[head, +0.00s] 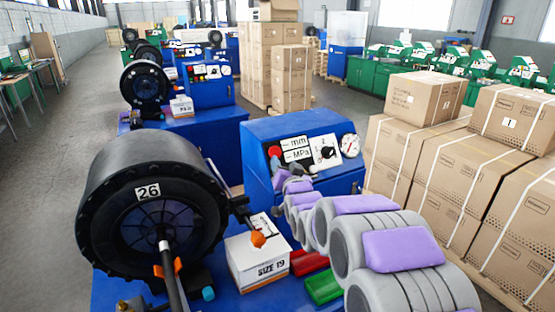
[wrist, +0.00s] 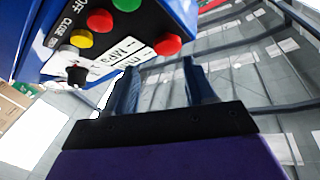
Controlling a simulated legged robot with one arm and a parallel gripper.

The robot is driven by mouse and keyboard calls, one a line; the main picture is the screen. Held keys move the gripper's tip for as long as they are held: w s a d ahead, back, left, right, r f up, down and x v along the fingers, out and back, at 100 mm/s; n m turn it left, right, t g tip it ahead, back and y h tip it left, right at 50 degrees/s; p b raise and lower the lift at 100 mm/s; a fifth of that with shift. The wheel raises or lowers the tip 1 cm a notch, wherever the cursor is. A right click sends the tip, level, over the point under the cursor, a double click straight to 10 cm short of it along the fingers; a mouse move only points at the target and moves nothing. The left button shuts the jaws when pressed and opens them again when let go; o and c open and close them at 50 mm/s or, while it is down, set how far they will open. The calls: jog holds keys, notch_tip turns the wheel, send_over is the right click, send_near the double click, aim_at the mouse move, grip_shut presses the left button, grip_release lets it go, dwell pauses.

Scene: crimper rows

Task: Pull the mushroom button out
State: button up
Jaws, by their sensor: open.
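The red mushroom button (head: 275,151) is on the left of the blue machine's sloped control panel, beside the white mm/MPa plate (head: 295,148). In the wrist view the red button (wrist: 167,45) appears just beyond my fingertips, at the end of the white plate. My gripper (wrist: 160,66) is open, with its two dark fingers apart and nothing visible between them. I cannot tell the exact gap between fingertips and button.
Other controls lie close by: a green button (wrist: 127,4), a smaller red button (wrist: 100,20), a yellow button (wrist: 82,39) and a black knob (wrist: 75,75). A gauge (head: 350,145) is on the panel's right. A tire-like reel (head: 150,200) and a SIZE 19 box (head: 258,265) stand left.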

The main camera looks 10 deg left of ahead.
aim_at(277, 154)
jog(key=w+a, duration=0.2)
jog(key=w+a+b, duration=0.1)
jog(key=w+a, duration=0.1)
jog(key=w, duration=0.1)
jog(key=shift+w+a+f, duration=0.1)
jog(key=shift+f, duration=0.1)
jog(key=shift+w+d+r, duration=0.1)
jog(key=shift+w+d, duration=0.2)
jog(key=shift+d, duration=0.2)
jog(key=shift+d+r, duration=0.1)
jog(key=shift+d, duration=0.15)
jog(key=shift+a, duration=0.4)
jog(key=c, duration=0.4)
jog(key=shift+d, duration=0.1)
grip_shut()
